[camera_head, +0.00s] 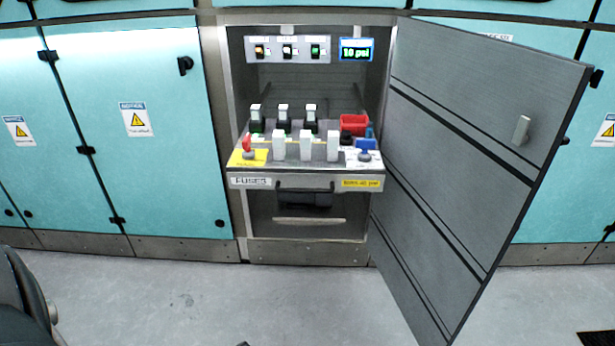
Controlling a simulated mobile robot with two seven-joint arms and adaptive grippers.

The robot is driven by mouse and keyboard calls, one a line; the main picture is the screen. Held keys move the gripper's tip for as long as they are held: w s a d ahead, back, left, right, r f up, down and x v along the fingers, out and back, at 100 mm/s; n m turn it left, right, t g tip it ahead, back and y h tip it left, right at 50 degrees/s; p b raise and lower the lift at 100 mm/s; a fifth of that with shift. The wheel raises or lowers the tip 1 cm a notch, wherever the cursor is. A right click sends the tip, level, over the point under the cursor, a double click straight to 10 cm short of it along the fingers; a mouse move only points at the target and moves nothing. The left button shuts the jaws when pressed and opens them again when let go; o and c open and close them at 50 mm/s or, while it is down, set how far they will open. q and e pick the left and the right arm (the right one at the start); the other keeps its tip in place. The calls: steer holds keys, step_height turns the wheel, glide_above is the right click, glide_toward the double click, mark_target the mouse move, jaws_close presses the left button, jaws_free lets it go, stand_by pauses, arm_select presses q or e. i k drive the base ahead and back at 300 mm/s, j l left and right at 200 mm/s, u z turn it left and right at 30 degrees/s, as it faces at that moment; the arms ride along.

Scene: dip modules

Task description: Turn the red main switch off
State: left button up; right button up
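The red main switch (247,144) stands on a yellow plate at the left front of the pulled-out fuse drawer (234,181). Its handle points roughly upward; its exact setting is too small to read. The drawer sits inside an open cabinet and carries a "FUSES" label on its front. Neither of my grippers shows in the head view. Only a dark part of mine is at the lower left edge.
The grey cabinet door (470,130) stands open to the right. Several white-topped fuses (306,146), a blue switch (366,148) and a red box (354,123) share the drawer. A green display (356,50) reads about 10 psi. The floor (230,300) in front is clear.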

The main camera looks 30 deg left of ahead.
mark_target(247, 140)
steer(key=u, duration=1.4)
